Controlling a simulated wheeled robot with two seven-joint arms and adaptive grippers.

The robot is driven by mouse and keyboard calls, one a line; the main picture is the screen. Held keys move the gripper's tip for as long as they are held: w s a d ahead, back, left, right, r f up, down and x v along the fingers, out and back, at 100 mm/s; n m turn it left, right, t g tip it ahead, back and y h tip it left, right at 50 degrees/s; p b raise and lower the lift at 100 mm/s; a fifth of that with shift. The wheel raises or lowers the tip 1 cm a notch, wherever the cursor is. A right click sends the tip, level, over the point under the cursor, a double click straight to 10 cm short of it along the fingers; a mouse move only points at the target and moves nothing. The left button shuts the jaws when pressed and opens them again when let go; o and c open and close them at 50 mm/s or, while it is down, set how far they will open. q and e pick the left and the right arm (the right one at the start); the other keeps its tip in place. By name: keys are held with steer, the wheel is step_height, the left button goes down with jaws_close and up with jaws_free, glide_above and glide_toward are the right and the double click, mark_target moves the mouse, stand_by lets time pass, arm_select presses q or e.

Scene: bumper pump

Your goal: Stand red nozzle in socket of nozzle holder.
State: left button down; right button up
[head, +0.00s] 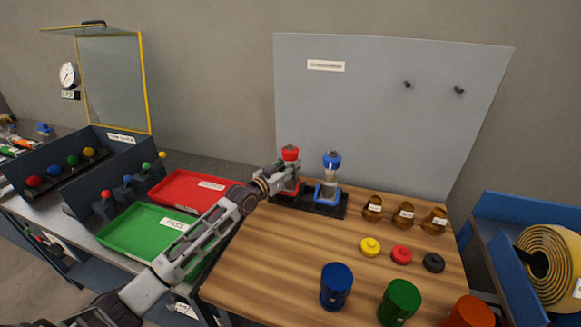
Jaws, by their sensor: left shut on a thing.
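The red nozzle (290,153) stands upright at the left end of the black nozzle holder (325,208), at the back of the wooden table. My left gripper (285,180) reaches in from the left and is shut on the red nozzle around its middle. The fingers partly hide the nozzle's body. I cannot tell whether its foot is in the socket or just above it. A blue nozzle (331,163) stands upright in the holder to its right. My right gripper is not in view.
Several amber parts (372,208) stand right of the holder, with yellow, red and black discs (401,255) in front. Blue, green and orange cups (337,285) line the front. Red (185,190) and green (140,233) trays lie left. A grey panel (385,110) rises behind.

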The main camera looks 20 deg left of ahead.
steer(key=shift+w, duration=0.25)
arm_select(q)
steer(key=c, duration=1.1)
jaws_free()
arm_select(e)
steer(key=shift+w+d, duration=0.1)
arm_select(q)
steer(key=shift+r, duration=0.1)
steer(key=shift+s+a+p, duration=0.25)
steer(key=shift+s+p, duration=0.1)
steer(key=shift+s, duration=0.2)
steer(key=shift+s+a+p, duration=0.25)
steer(key=shift+s+p, duration=0.05)
steer(key=shift+s, duration=0.3)
steer(key=shift+p+v, duration=2.15)
steer(key=shift+v, duration=2.6)
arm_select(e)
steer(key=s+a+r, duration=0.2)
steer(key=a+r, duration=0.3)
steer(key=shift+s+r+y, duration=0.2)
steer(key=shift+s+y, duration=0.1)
